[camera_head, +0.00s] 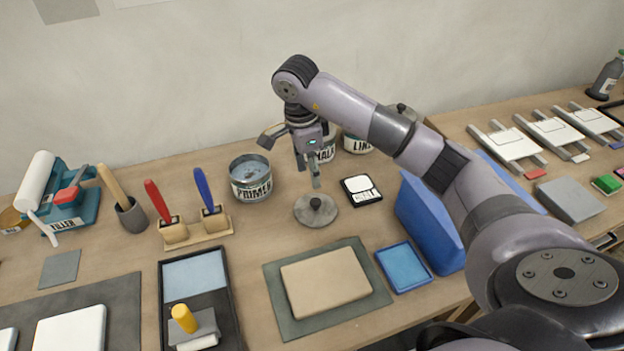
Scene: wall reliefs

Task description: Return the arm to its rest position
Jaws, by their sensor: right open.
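My right arm comes in from the right and bends down over the workbench (220,265). My right gripper (289,160) is open and empty. Its fingers point down, above a round grey lid with a dark knob (316,210) that lies on the bench. I cannot tell the exact gap between the fingers and the lid. An open tin marked PRIMER (251,178) stands just left of the gripper. My left gripper is not in view.
Tins marked CHALK and LIME (356,145) stand behind the gripper. A tan slab (325,280) lies in front. Brushes (209,205) stand at left. A second bench (480,125) holds several white panels.

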